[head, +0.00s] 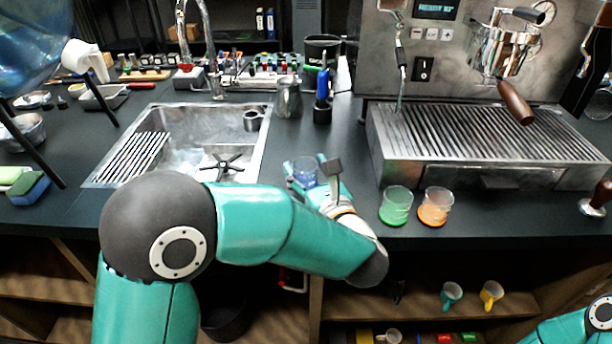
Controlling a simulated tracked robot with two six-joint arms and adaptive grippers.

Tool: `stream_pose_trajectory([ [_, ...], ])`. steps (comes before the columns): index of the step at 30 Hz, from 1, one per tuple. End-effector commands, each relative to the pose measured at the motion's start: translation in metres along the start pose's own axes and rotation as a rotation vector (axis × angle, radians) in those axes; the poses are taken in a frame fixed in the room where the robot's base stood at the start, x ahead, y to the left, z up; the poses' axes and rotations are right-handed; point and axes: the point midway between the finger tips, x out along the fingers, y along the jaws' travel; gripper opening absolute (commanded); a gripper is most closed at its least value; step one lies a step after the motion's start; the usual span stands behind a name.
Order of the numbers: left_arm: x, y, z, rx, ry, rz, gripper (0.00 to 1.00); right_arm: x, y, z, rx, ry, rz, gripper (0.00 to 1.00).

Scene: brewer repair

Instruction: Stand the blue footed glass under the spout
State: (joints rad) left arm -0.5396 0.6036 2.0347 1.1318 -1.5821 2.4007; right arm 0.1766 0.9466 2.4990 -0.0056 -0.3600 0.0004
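The blue footed glass (305,173) is at the counter's front, right of the sink, partly hidden by my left gripper. My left gripper (308,170) has its fingers on either side of the glass. I cannot tell whether they press on it, or whether its foot rests on the counter. The coffee machine (455,75) stands at the back right, with a portafilter (503,50) above its slatted drip tray (490,135). The spout underside is not clear. No glass stands on the tray. Only a piece of my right arm shows at the bottom right; its gripper is out of view.
A green glass (396,206) and an orange glass (435,207) stand in front of the drip tray. A steel pitcher (289,97) and a blue-handled tool (322,96) stand behind my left gripper. The sink (258,155) is to the left. A tamper (597,200) stands far right.

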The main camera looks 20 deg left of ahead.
Motion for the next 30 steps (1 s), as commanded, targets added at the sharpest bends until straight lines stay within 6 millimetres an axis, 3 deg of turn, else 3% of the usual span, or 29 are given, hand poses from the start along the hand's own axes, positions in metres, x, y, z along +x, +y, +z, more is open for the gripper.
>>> stream_pose_trajectory([
  [1, 0.0, 0.0, 0.0, 0.0, 0.0, 0.001, 0.46, 0.0, 0.0, 0.0, 0.0, 0.0, 0.0, 0.74],
  [8, 0.0, 0.001, 0.0, 0.0, 0.0, 0.002, 0.07, 0.0, 0.0, 0.0, 0.0, 0.0, 0.0, 0.74],
  [20, 0.001, 0.001, 0.009, -0.002, -0.002, 0.004, 0.07, 0.0, 0.0, 0.0, 0.0, 0.0, 0.0, 0.74],
  [26, 0.001, 0.002, 0.032, -0.006, -0.002, 0.004, 0.07, 0.001, 0.0, 0.0, 0.0, 0.0, 0.0, 0.74],
  [30, 0.0, 0.002, 0.064, -0.01, -0.003, 0.003, 0.07, 0.002, 0.001, 0.0, 0.0, 0.0, 0.0, 0.74],
])
